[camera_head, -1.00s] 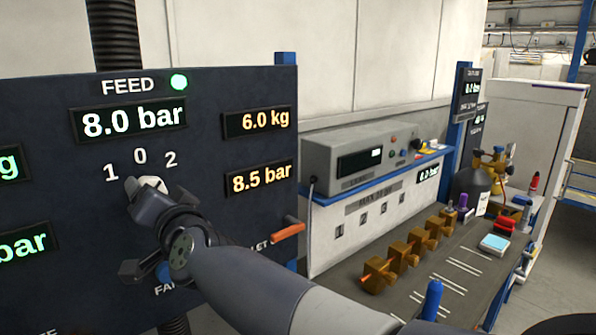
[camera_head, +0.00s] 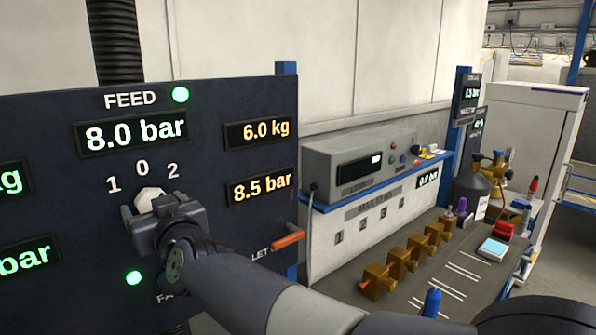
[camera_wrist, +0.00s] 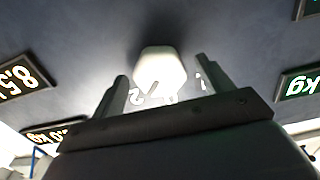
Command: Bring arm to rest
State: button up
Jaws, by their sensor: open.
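My gripper (camera_head: 160,212) is in front of the dark feed panel (camera_head: 60,120), just below the white selector knob (camera_head: 150,200) with the marks 1, 0 and 2 above it. In the wrist view the knob (camera_wrist: 160,68) shows beyond and between the two fingers of my gripper (camera_wrist: 158,88), which stand apart with nothing held. I cannot tell how much gap there is between fingers and knob. My arm reaches in from the lower right and hides part of the lower panel.
An orange-handled outlet lever (camera_head: 288,240) sticks out at the panel's right edge. To the right, a bench (camera_head: 400,300) carries several brass valve blocks (camera_head: 405,258), a blue-capped item (camera_head: 432,302) and a dark gas bottle (camera_head: 470,192). A grey meter box (camera_head: 358,160) stands behind.

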jog(key=v, duration=0.9)
jog(key=shift+s+d, duration=0.1)
jog(key=shift+d, duration=0.05)
